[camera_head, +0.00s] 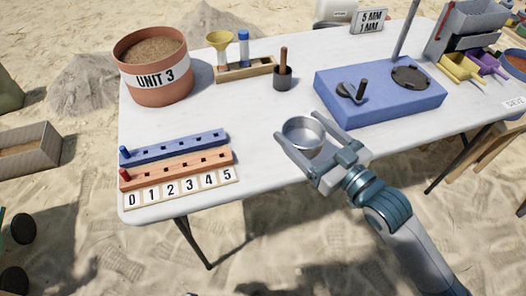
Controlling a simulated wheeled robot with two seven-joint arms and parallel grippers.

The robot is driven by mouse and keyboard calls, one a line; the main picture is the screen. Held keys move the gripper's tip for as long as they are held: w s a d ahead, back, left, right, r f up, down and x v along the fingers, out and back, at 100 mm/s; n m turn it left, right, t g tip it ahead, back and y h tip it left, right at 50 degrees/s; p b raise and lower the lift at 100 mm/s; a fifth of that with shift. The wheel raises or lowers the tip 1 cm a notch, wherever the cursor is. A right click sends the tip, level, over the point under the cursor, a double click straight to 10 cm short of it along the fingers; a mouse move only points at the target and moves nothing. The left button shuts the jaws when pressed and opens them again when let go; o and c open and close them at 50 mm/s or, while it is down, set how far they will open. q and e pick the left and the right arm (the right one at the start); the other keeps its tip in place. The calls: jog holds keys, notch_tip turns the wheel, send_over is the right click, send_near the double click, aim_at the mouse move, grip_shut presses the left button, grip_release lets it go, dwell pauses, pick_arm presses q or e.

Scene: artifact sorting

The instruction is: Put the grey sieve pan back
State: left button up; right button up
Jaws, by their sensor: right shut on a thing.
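The grey sieve pan (303,146) is a small round metal cup near the front middle of the white table. My right gripper (298,129) reaches in from the lower right, with its two fingers on either side of the pan, shut on it. The pan looks upright with its open top up. Whether its base touches the table cannot be told. A blue block (385,107) lies behind and to the right, with a dark round disc (411,76) and a crank handle (350,91) on top. My left gripper is not in view.
On the white table (265,110) stand an orange UNIT 3 tub (153,88), a vial rack (245,70), a dark cup with a brown handle (283,76), numbered peg rails (178,160), and a grey rack with yellow (460,68) and purple scoops. The table's middle is clear.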

jog(key=w+a+f, duration=0.2)
jog(key=a, duration=0.1)
jog(key=w+a+f, duration=0.2)
jog(key=w+a, duration=0.1)
jog(key=w+a+f, duration=0.2)
jog(key=a+f, duration=0.1)
jog(key=shift+w, duration=0.15)
jog(key=shift+r, duration=0.1)
dwell(0.3)
notch_tip(320, 180, down, 4)
jog(key=shift+r, duration=0.25)
jog(key=shift+f, duration=0.3)
jog(key=shift+f, duration=0.15)
jog(key=o, duration=1.2)
